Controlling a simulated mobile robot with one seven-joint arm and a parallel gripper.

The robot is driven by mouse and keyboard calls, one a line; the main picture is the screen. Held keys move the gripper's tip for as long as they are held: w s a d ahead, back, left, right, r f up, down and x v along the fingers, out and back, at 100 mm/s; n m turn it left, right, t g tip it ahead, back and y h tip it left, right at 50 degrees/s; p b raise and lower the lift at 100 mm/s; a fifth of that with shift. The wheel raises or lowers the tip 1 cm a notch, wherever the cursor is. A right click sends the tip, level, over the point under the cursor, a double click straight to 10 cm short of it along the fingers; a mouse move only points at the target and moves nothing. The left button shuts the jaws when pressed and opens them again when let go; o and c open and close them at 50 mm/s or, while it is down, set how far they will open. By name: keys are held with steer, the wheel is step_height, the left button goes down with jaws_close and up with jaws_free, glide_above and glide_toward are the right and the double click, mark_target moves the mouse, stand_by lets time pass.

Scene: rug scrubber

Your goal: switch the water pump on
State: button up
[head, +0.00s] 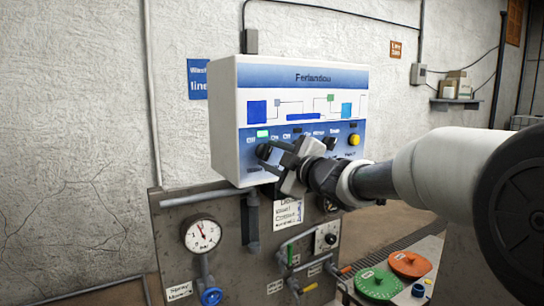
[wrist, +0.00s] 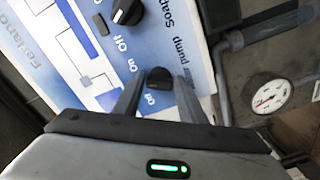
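The control panel (head: 360,92) is a white box with a blue face, mounted on the wall. In the wrist view, a black rotary knob (wrist: 160,78) sits between my two fingertips, with Off and On printed beside it and a partly hidden "pump" label. Its pale mark seems to lean toward Off. My gripper (wrist: 161,80) has its fingers on either side of this knob; whether they touch it I cannot tell. In the head view, my gripper (head: 283,153) reaches the panel's lower face and hides part of it.
A green lamp (head: 263,133) is lit on the panel's left. The soap knob (wrist: 127,10) is close beside my fingers. A yellow button (head: 354,139) is at the panel's right. A gauge (head: 202,234), pipes and valves are below. Green (head: 379,284) and orange (head: 410,264) lids lie lower right.

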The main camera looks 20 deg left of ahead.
steer(key=o, duration=0.3)
steer(key=shift+d, duration=0.1)
steer(key=b+v, duration=0.2)
steer(key=v, duration=1.5)
steer(key=shift+s+d, duration=0.1)
steer(key=shift+d, duration=0.05)
